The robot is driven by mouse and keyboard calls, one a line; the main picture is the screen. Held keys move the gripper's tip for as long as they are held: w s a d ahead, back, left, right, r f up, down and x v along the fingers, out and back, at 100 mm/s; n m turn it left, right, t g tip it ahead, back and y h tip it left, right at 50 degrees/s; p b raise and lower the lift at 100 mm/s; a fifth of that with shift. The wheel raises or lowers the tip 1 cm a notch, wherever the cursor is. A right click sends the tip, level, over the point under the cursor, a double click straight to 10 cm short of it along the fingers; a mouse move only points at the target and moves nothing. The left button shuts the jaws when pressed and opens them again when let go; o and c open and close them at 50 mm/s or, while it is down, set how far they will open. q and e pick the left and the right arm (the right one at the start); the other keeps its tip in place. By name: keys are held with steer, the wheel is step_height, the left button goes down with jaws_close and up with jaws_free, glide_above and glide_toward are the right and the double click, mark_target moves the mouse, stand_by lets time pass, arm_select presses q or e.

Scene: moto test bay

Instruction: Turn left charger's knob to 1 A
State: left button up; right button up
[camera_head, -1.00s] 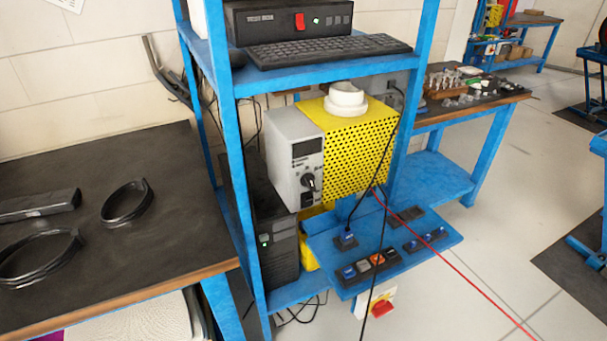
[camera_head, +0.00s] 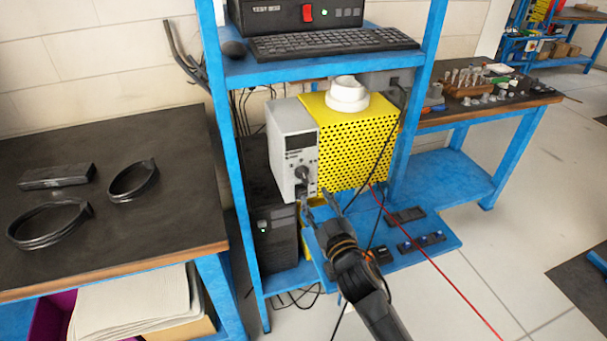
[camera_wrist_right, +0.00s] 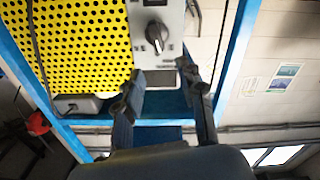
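The charger (camera_head: 292,150) is a grey box with a dark display, set in the blue rack at the left side of a yellow perforated box. Its black knob (camera_head: 301,173) is on the lower front face. The knob also shows large in the right wrist view (camera_wrist_right: 157,35), with a pale pointer line. The scale marks are too small to read. My right gripper (camera_head: 320,208) is open and empty, just below and in front of the knob. In the right wrist view its two fingers (camera_wrist_right: 165,80) are spread apart, with the knob beyond the tips. My left gripper is not in view.
The yellow perforated box (camera_head: 352,145) stands right beside the charger. A blue control shelf (camera_head: 435,243) with switches lies below my arm. A red cable (camera_head: 430,248) and a black cable hang nearby. A dark workbench (camera_head: 100,225) stands at left.

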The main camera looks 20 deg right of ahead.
mark_target(304, 175)
steer(key=w+p, duration=0.1)
steer(key=w, duration=0.9)
steer(key=shift+a+f, duration=0.1)
steer(key=shift+s, duration=0.1)
jaws_close()
